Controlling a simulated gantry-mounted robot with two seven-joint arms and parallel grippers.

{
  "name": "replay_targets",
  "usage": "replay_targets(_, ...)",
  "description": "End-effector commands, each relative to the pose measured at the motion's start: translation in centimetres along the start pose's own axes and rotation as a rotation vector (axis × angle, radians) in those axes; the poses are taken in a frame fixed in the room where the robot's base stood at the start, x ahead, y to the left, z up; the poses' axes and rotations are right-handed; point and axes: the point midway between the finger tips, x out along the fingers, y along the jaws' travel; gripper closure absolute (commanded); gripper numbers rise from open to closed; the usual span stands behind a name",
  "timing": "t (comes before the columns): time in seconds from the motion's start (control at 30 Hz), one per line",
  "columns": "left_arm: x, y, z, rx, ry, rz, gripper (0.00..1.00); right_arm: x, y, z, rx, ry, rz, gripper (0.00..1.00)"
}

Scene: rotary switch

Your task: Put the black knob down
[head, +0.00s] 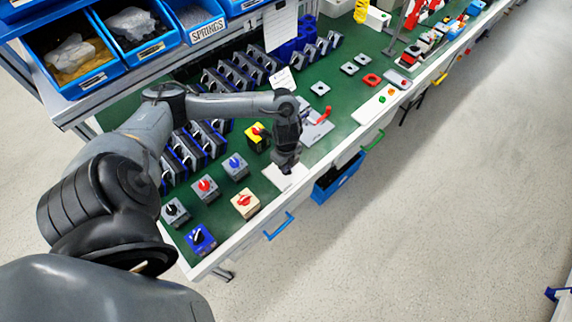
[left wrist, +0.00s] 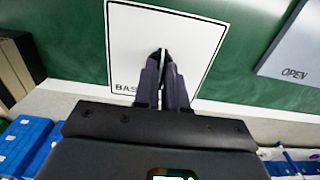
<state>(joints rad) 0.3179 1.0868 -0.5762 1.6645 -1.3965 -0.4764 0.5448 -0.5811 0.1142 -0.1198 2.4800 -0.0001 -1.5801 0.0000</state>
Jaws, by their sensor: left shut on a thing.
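My left gripper (head: 287,163) points down over a white card (head: 276,177) near the front edge of the green bench. In the left wrist view its two fingers (left wrist: 161,58) are close together, shut on the black knob, a small dark piece at the tips that is hard to tell from the fingers. The white card, with a black border and lettering starting "BAS", lies behind the tips in that view (left wrist: 128,35). Whether the knob touches the card cannot be told. My right gripper is not in view.
Several switch boxes with coloured knobs stand to the left, including a wooden one (head: 245,203) and a yellow-and-black one (head: 257,137). A grey plate with a red handle (head: 318,122) lies behind. A plate marked "OPEN" (left wrist: 291,48) is right of the card.

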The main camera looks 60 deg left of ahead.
Motion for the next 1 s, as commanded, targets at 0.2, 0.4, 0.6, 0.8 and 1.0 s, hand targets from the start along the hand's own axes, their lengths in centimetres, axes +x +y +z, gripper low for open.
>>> replay_targets(0.2, 0.2, 0.0, 0.0, 0.0, 0.0, 0.001, 0.66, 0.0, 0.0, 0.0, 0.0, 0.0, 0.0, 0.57)
replay_targets(0.4, 0.2, 0.0, 0.0, 0.0, 0.0, 0.001, 0.64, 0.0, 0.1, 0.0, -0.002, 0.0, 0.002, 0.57)
replay_targets(0.6, -0.3, 0.0, 0.0, 0.0, 0.0, 0.0, 0.64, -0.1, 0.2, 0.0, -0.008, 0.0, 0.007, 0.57)
replay_targets(0.8, -2.8, -0.1, 0.0, 0.002, 0.0, -0.002, 0.64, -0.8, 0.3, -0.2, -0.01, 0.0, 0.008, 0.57)
replay_targets(1.0, -6.9, -0.1, 0.0, 0.002, -0.002, -0.004, 0.64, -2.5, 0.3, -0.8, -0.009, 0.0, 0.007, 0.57)
